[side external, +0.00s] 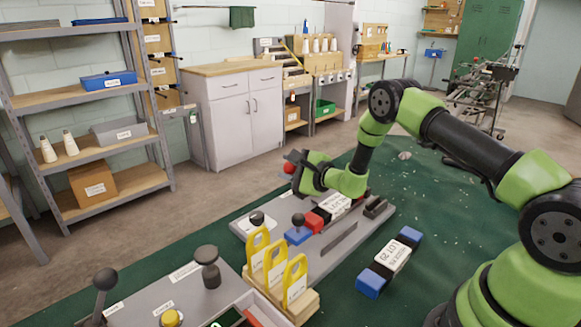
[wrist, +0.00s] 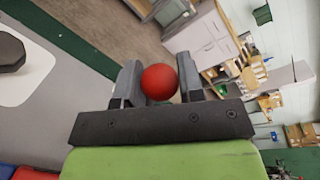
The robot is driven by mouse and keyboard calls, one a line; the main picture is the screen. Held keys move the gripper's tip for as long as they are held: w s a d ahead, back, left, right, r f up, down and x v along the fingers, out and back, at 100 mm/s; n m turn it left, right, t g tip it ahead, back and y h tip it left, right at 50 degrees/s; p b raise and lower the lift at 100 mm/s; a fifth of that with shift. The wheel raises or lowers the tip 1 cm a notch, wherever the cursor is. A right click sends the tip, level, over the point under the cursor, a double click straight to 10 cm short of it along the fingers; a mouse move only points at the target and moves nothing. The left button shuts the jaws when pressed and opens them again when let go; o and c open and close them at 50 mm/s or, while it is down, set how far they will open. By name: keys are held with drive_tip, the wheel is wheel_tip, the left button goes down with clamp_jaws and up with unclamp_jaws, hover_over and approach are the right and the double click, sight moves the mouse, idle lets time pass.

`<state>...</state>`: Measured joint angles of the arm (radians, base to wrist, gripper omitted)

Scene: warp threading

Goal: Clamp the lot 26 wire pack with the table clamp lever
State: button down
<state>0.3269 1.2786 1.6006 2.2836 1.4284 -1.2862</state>
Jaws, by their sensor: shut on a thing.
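My gripper (wrist: 160,85) is shut on a red ball knob (wrist: 160,82), which sits between the two dark fingers. In the side external view the red knob (side external: 289,168) shows at the tip of my gripper (side external: 297,172), above the grey table fixture. It looks like the clamp lever's knob, but its shaft is hidden. A wire pack with a white label (side external: 336,207) lies on the fixture below my wrist, partly hidden by it. Its lot number is not readable. A red block (side external: 314,221) and a blue block (side external: 297,236) are at its near end.
Another pack, labelled LOT 29 (side external: 392,258), lies on the green mat right of the fixture. Yellow upright tags (side external: 276,268) stand in front. A black knob (side external: 298,219) rises near the blue block. A grey panel (side external: 180,300) with knobs is at lower left.

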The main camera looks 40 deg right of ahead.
drive_tip(key=shift+a+f, duration=0.1)
drive_tip(key=shift+f, duration=0.1)
drive_tip(key=c, duration=0.8)
unclamp_jaws()
drive_tip(key=shift+o, duration=0.2)
drive_tip(key=shift+s+r, duration=0.1)
drive_tip(key=s, duration=0.3)
drive_tip(key=s+r, duration=0.1)
drive_tip(key=s, duration=0.2)
drive_tip(key=s+d, duration=0.1)
drive_tip(key=s, duration=0.2)
drive_tip(key=shift+s+r, duration=0.15)
drive_tip(key=shift+s, duration=0.2)
